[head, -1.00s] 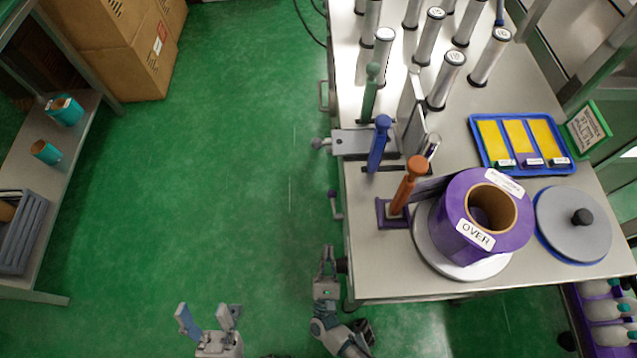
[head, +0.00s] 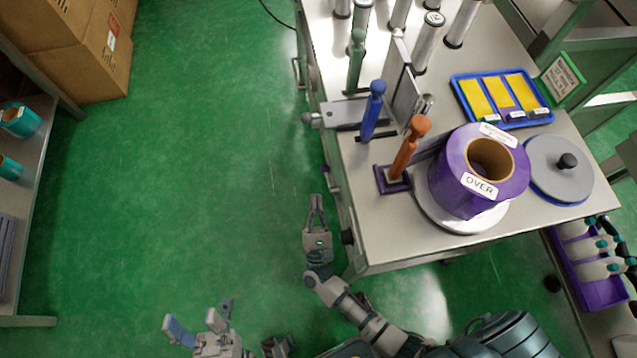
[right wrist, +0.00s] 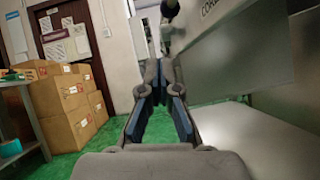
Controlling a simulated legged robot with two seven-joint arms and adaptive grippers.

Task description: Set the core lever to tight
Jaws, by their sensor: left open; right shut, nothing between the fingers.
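In the right wrist view a dark knob (right wrist: 169,8) shows at the top, beside a panel label (right wrist: 210,5) that seems to begin "COR". I cannot tell its setting. My right gripper (head: 315,202) is shut and empty, in front of the bench side and just below the purple-knobbed lever in the head view. Its fingers (right wrist: 160,85) point ahead in the right wrist view. My left gripper (head: 197,320) is open and empty over the floor at the bottom.
The bench (head: 370,225) carries green (head: 356,60), blue (head: 372,110) and orange (head: 408,148) handles, a purple roll (head: 450,185) marked OVER, a grey disc (head: 560,170) and a blue tray (head: 502,122). A black knob (head: 347,237) is on the bench edge. Green floor is clear to the left.

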